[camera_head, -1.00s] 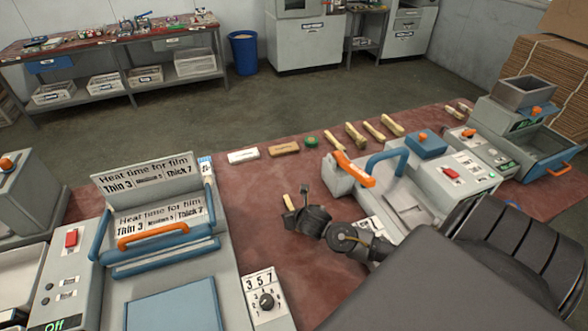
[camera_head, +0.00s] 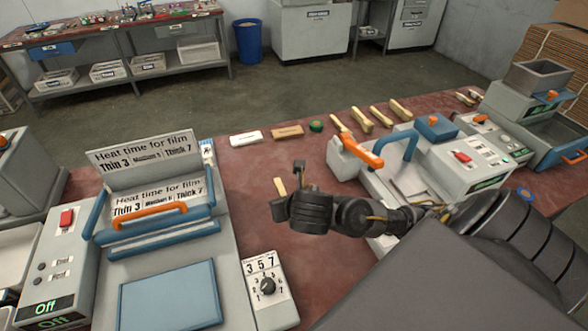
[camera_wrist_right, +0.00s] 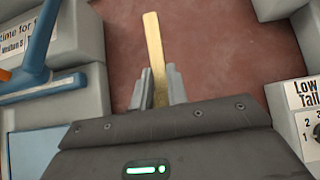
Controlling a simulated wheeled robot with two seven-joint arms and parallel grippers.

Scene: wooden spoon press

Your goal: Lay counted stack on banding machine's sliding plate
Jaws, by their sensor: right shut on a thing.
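My right gripper (camera_head: 290,190) is shut on a pale wooden stack (camera_head: 280,186), held above the red table left of a grey machine. In the right wrist view the stack (camera_wrist_right: 154,50) is a narrow upright strip between the two grey fingers (camera_wrist_right: 158,88); its lower end is hidden. The grey machine (camera_head: 460,180), with an orange lever (camera_head: 360,152) and a blue arch (camera_head: 398,150), is right of the gripper. It looks like the banding machine. A flat pale plate (camera_head: 410,186) shows on it, partly behind my arm. My left gripper is not in view.
A film sealer (camera_head: 165,255) with an orange handle stands at left, a dial box (camera_head: 268,285) beside it. Several wooden pieces (camera_head: 380,117), a green roll (camera_head: 316,125) and white and brown blocks lie along the far edge. Red table (camera_head: 240,185) is bare between the machines.

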